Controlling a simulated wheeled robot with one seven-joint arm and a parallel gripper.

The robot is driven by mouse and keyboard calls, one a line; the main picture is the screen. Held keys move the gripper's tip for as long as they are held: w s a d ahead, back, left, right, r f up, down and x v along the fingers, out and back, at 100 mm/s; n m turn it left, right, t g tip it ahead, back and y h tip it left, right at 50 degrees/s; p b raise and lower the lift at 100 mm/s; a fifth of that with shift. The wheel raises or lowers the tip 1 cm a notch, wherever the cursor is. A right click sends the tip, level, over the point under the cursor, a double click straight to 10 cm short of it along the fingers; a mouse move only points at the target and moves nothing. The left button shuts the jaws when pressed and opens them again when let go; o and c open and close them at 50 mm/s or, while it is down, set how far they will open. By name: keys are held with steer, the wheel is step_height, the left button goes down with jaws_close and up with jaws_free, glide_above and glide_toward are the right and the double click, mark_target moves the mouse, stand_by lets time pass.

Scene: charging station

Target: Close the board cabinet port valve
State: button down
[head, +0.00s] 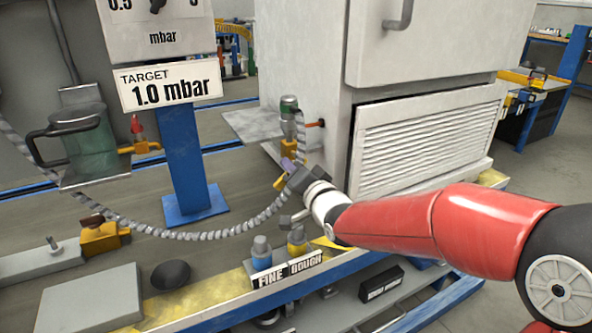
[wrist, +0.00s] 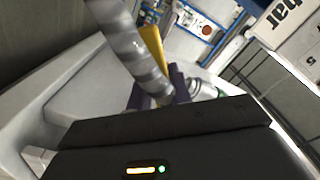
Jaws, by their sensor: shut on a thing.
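In the head view my gripper (head: 283,175) is in front of the cabinet's lower left corner, low over the hose. In the wrist view its purple finger pads (wrist: 178,85) are partly hidden behind the dark gripper body. A yellow piece (wrist: 152,42) shows between them, and they appear shut on it. The ribbed grey hose (wrist: 135,50) crosses in front and hides the contact. A green-topped fitting with a yellow body (head: 290,105) stands beside the cabinet (head: 300,60), above my gripper. A small orange-tipped handle (head: 317,123) sticks out beside it; I cannot tell its setting.
The hose (head: 200,234) loops left across the bench. FINE and ROUGH valves (head: 262,252) stand at the front edge, below my gripper. A blue post (head: 183,160) carries the TARGET 1.0 mbar sign (head: 167,84). A yellow valve with a red knob (head: 138,135) is farther left.

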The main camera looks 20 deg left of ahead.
steer(key=m, duration=0.2)
steer(key=r+m+p, duration=0.1)
steer(key=m, duration=0.1)
steer(key=shift+s+a+m, duration=0.1)
steer(key=shift+s+m, duration=0.05)
steer(key=shift+m, duration=0.15)
steer(key=shift+r+m+p, duration=0.15)
steer(key=shift+m+p, duration=0.25)
steer(key=shift+m, duration=0.4)
steer(key=shift+r+m+p, duration=0.15)
steer(key=shift+m+p, duration=0.25)
steer(key=shift+m, duration=0.7)
steer(key=c, duration=1.3)
jaws_free()
steer(key=shift+s, duration=0.1)
steer(key=v, duration=0.7)
steer(key=shift+s+d, duration=0.2)
steer(key=shift+s, duration=0.05)
